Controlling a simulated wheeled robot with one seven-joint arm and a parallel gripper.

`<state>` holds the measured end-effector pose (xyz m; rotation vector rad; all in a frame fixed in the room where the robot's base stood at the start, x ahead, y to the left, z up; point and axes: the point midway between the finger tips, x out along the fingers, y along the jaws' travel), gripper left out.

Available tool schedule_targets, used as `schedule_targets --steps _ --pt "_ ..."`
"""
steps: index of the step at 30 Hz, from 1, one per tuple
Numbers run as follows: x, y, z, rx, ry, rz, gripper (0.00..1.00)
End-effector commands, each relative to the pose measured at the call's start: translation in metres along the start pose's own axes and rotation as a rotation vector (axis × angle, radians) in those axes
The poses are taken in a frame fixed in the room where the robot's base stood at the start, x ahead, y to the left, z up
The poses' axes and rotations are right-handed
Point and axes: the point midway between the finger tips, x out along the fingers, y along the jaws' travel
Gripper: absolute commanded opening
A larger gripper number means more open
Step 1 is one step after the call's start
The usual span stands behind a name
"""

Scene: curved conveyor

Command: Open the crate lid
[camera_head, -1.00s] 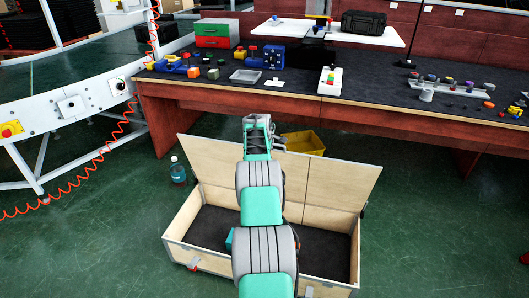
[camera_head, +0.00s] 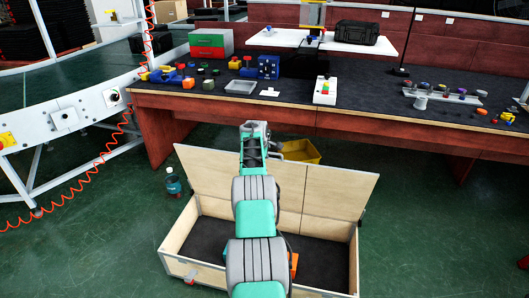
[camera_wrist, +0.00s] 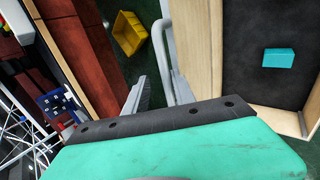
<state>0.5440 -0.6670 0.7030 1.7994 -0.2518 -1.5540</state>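The wooden crate (camera_head: 170,272) stands on the floor with its lid (camera_head: 335,200) up, roughly upright and leaning back from the opening. In the wrist view the lid edge (camera_wrist: 206,40) runs right of my fingers. My gripper (camera_wrist: 155,85) is behind the lid's upper edge, its fingers apart with no object seen between them. A curved grey bar (camera_wrist: 163,35) shows by the right finger; I cannot tell whether they touch. A cyan block (camera_wrist: 279,57) lies on the crate's dark floor. My arm hides the middle of crate and lid in the head view.
A yellow bin (camera_head: 301,151) stands on the floor behind the lid, below the workbench (camera_head: 330,112). A bottle (camera_head: 172,182) stands left of the crate. A white conveyor frame (camera_head: 65,115) is at the left. Floor right of the crate is clear.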

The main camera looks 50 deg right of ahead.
Motion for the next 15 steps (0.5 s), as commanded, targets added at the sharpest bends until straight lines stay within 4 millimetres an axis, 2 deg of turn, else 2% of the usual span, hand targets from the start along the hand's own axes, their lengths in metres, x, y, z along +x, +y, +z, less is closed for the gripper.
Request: schedule_targets --steps 10,15 --pt "0.003 -0.004 0.005 0.005 -0.008 -0.008 0.32" --pt "-0.007 -0.002 0.005 0.005 -0.008 -0.006 0.32"
